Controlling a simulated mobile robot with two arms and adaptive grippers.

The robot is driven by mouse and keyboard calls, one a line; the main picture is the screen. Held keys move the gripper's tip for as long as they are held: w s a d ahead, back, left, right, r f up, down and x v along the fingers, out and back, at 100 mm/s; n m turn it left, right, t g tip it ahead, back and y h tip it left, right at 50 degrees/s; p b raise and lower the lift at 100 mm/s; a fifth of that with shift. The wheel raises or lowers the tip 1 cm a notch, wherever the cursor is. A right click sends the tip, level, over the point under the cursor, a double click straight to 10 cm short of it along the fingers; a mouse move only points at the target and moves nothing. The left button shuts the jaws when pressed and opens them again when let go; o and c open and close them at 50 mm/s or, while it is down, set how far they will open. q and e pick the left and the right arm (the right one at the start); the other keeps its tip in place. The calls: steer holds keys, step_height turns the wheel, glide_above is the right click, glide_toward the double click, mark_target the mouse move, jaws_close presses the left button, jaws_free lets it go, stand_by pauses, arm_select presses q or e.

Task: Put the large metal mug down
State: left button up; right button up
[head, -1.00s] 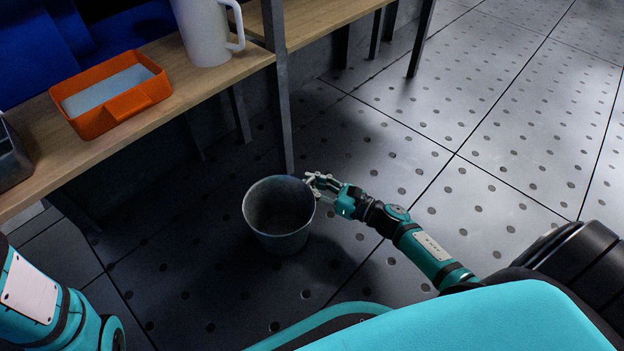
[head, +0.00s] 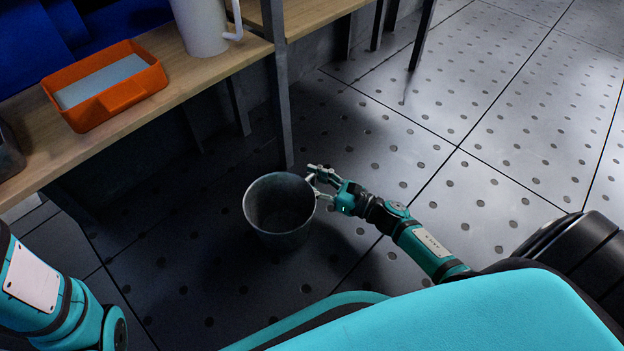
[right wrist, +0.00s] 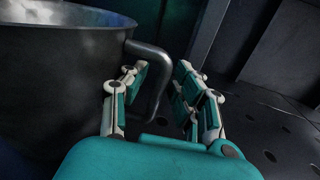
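The large metal mug (head: 270,236) is a dark grey, empty, bucket-like vessel. It stands upright at floor level in the head view, though its base contact is hard to see. My right gripper (head: 316,180) is at its right side. In the right wrist view the mug (right wrist: 60,75) fills the left, and its curved handle (right wrist: 156,90) lies between the parted fingers of my right gripper (right wrist: 162,76). The fingers are open, with a gap on the right of the handle. My left gripper is out of view; only my left arm shows at lower left.
A wooden shelf (head: 110,135) on dark metal posts (head: 280,100) runs along the upper left, close behind the mug. It carries an orange tray (head: 135,90) and a white pitcher (head: 200,25). The dotted floor (head: 490,150) is clear to the right.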

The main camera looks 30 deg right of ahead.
steer(key=p+v, duration=0.4)
steer(key=v, duration=0.6)
steer(key=shift+s+d, duration=0.15)
steer(key=shift+s, duration=0.15)
steer(key=shift+s+d+p, duration=0.35)
steer(key=shift+s, duration=0.25)
